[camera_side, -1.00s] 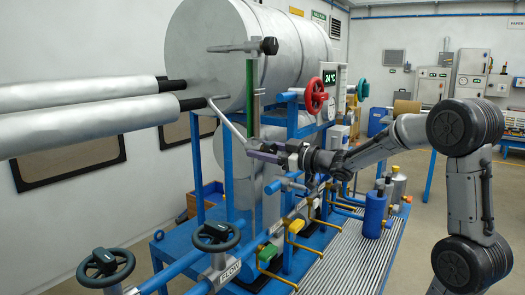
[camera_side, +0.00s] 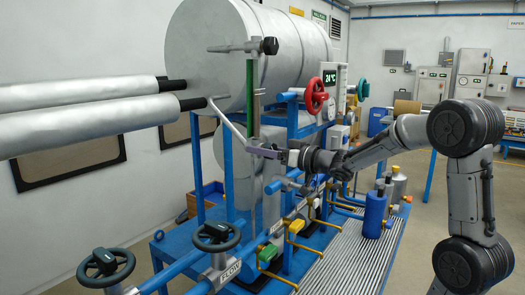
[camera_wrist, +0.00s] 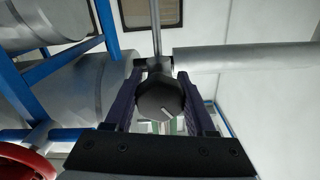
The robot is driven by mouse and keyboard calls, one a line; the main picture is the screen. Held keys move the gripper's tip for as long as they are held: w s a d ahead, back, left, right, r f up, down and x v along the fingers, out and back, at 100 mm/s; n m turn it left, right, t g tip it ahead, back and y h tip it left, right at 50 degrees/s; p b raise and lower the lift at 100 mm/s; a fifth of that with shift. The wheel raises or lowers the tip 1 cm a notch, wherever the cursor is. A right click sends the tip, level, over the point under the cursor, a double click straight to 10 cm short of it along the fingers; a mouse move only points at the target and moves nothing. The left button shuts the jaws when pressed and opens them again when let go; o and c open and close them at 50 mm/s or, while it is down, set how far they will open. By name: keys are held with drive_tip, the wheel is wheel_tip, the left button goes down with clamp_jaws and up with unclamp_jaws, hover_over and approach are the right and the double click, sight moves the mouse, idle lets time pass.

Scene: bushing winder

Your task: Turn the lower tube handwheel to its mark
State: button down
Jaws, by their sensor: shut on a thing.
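The lower tube handwheel (camera_wrist: 158,99) is a dark, faceted knob with a short slanted white line on its face. In the wrist view it sits between the two purple-grey fingers of my gripper (camera_wrist: 160,108), which are shut on it. In the side view my gripper (camera_side: 266,152) is at the lower end of the upright green tube (camera_side: 250,88), and the wheel there is largely hidden by the fingers. A similar black upper handwheel (camera_side: 269,46) stands at the tube's top. I cannot make out a separate mark around the lower wheel.
A red handwheel (camera_side: 317,96) stands behind and above my gripper. Two dark handwheels (camera_side: 215,236) (camera_side: 106,267) are at the front left. Blue frame posts (camera_side: 292,121) and yellow-handled valves (camera_side: 295,226) lie close by.

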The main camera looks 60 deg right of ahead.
drive_tip(key=shift+m, duration=0.6)
drive_tip(key=shift+c, duration=1.1)
unclamp_jaws()
drive_tip(key=s, duration=1.4)
drive_tip(key=shift+w, duration=0.1)
